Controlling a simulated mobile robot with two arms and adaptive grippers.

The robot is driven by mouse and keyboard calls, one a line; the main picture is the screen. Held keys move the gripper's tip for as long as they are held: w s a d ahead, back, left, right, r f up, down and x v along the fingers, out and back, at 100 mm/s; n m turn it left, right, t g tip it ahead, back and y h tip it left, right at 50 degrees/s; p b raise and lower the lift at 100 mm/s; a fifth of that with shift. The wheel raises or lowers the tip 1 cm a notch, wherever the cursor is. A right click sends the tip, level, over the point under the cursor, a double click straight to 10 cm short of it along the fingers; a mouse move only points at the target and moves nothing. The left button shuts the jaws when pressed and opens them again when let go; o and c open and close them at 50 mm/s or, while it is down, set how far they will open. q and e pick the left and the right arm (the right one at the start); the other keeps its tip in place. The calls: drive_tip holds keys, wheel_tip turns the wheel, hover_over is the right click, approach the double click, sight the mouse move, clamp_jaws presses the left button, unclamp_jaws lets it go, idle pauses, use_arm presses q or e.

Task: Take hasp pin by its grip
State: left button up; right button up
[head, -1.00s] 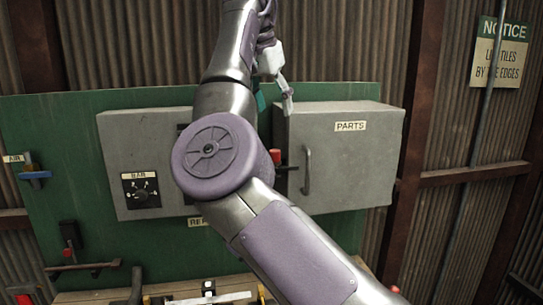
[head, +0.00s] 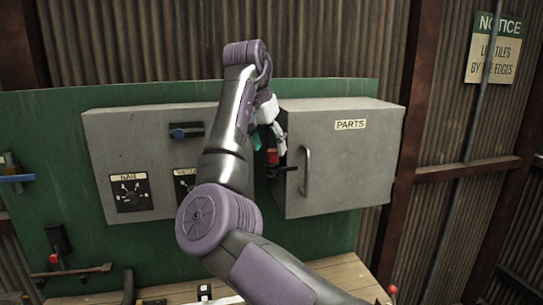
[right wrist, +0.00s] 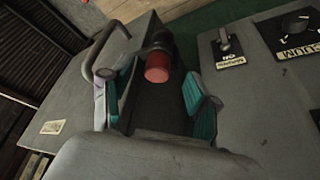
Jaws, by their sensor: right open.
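The hasp pin (head: 272,157) has a red grip and sits at the left edge of the grey PARTS cabinet door, by a dark hasp (head: 282,169). In the right wrist view its round red grip end (right wrist: 157,72) faces the camera. My right gripper (head: 268,139) is open, with teal finger pads, just above the grip in the head view. In the right wrist view the red grip lies ahead, between the lines of the two fingers (right wrist: 156,103), with space on both sides. My forearm hides part of the gripper. My left gripper is out of view.
The PARTS cabinet (head: 350,185) has a bar handle (head: 306,170) right of the pin. A grey control box (head: 110,150) with dials and a blue-handled switch (head: 186,131) stands left of it. A wooden bench (head: 345,277) lies below.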

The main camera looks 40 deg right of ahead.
drive_tip(key=shift+p+x, duration=0.3)
drive_tip(key=shift+x, duration=0.7)
drive_tip(key=shift+d+f, duration=0.15)
drive_tip(key=shift+d, duration=0.05)
drive_tip(key=shift+f, duration=0.1)
drive_tip(key=shift+c, duration=0.8)
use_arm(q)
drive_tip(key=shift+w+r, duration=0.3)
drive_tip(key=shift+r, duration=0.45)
use_arm(e)
clamp_jaws()
